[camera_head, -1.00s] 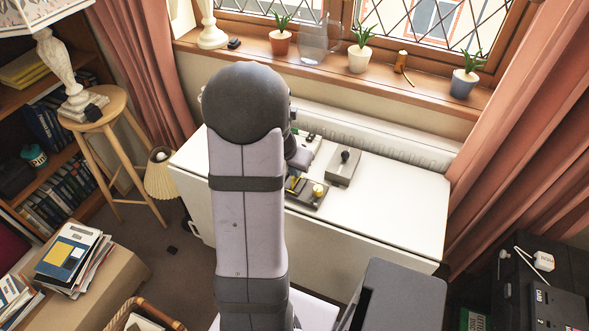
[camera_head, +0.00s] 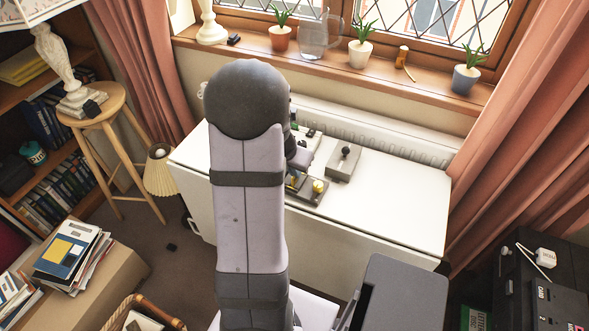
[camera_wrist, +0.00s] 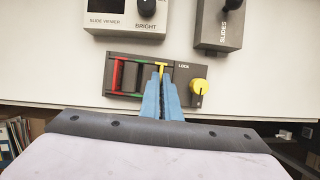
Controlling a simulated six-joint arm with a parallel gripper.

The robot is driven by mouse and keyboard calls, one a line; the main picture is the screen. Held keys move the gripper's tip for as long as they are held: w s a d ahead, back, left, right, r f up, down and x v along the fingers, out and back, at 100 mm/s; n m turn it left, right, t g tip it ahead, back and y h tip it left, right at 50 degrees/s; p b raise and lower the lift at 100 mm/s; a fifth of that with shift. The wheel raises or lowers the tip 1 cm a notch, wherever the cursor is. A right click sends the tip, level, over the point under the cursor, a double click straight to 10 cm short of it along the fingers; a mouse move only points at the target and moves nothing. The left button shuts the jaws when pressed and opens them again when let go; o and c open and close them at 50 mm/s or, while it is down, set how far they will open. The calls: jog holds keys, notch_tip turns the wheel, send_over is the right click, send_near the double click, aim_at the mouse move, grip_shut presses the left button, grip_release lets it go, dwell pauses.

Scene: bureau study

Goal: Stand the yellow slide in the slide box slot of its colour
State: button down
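The slide box (camera_wrist: 128,91) is a dark box lying on the white table, with a red strip or slide (camera_wrist: 117,75) at its left and green marks beside it. The yellow slide (camera_wrist: 161,70) shows edge-on as a thin yellow piece at the box's right-hand slot, with a yellow bar at its far end. My gripper (camera_wrist: 162,76) has blue fingers close together with the yellow slide between their tips. The fingers hide its near part, and how deep it sits is unclear. In the head view my arm hides part of the slide box (camera_head: 313,194).
A yellow lock knob (camera_wrist: 199,86) is at the box's right end. The slide viewer (camera_wrist: 115,18) and a grey unit labelled SLIDES (camera_wrist: 216,22) stand just behind. The white table (camera_head: 405,205) is clear to the right.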

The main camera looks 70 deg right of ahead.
jog(key=shift+f, duration=0.3)
jog(key=c, duration=1.7)
grip_release()
notch_tip(320, 180, up, 7)
jog(key=p, duration=0.8)
